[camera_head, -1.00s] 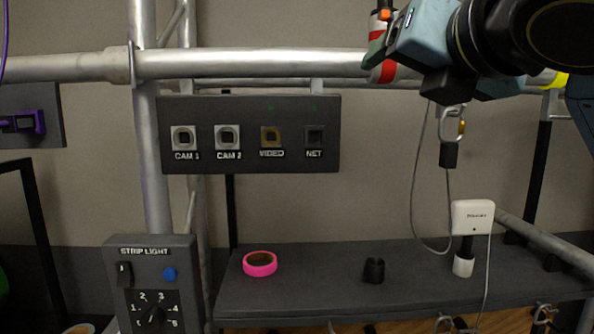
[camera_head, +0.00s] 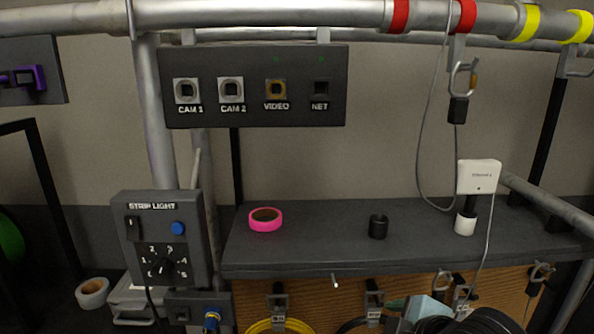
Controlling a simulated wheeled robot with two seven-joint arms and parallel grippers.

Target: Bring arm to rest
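My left arm and gripper are out of view. A grey cable hangs in a loop from the truss tube, beside a carabiner (camera_head: 461,80) under the red band (camera_head: 462,16).
The dark shelf (camera_head: 330,243) holds a pink tape roll (camera_head: 265,220) and a black cylinder (camera_head: 378,227). The socket panel (camera_head: 255,112) hangs below the truss tube (camera_head: 270,14). A strip light panel (camera_head: 160,240) stands left. Clips and cables hang under the shelf.

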